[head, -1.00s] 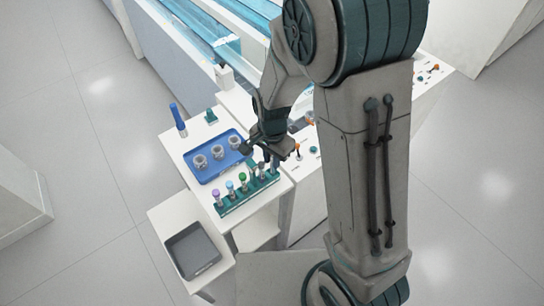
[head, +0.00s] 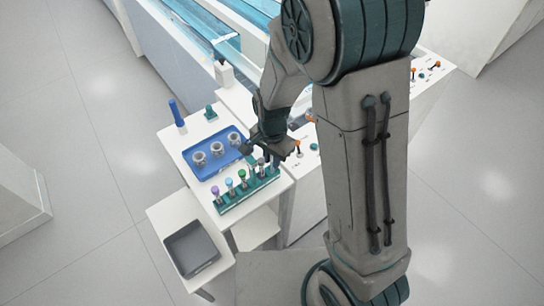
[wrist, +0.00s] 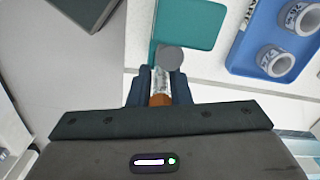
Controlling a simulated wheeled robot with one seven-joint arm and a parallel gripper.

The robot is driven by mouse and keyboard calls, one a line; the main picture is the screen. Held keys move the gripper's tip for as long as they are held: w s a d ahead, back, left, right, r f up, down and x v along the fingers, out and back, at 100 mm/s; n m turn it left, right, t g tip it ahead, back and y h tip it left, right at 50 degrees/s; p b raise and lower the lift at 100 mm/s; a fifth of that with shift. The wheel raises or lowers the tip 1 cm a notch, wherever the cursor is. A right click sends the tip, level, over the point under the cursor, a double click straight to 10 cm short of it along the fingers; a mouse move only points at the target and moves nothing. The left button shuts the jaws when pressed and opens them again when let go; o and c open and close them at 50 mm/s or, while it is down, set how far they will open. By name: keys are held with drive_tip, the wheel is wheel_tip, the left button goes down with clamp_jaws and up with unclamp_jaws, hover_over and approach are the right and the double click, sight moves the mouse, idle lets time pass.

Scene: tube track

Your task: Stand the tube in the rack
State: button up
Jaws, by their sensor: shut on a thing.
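The tube (wrist: 160,82) is between my gripper's fingers in the wrist view, with a pale marked body and an orange-brown part nearest my palm. A grey cap (wrist: 171,59) shows just beyond it and seems to belong to it. My gripper (head: 266,156) is shut on the tube at the right end of the teal rack (head: 236,206). The rack holds purple-, blue- and green-capped tubes toward its left. Part of the rack also shows in the wrist view (wrist: 190,20). Whether the held tube's lower end is in a hole is hidden.
A blue tray (head: 206,172) with three grey-white cups lies behind the rack. A grey bin (head: 191,249) sits on a lower stand at front left.

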drive_tip(key=o, duration=0.9)
drive_tip(key=shift+r, duration=0.1)
wheel_tip(320, 180, up, 14)
idle(0.4)
drive_tip(key=shift+f, duration=0.2)
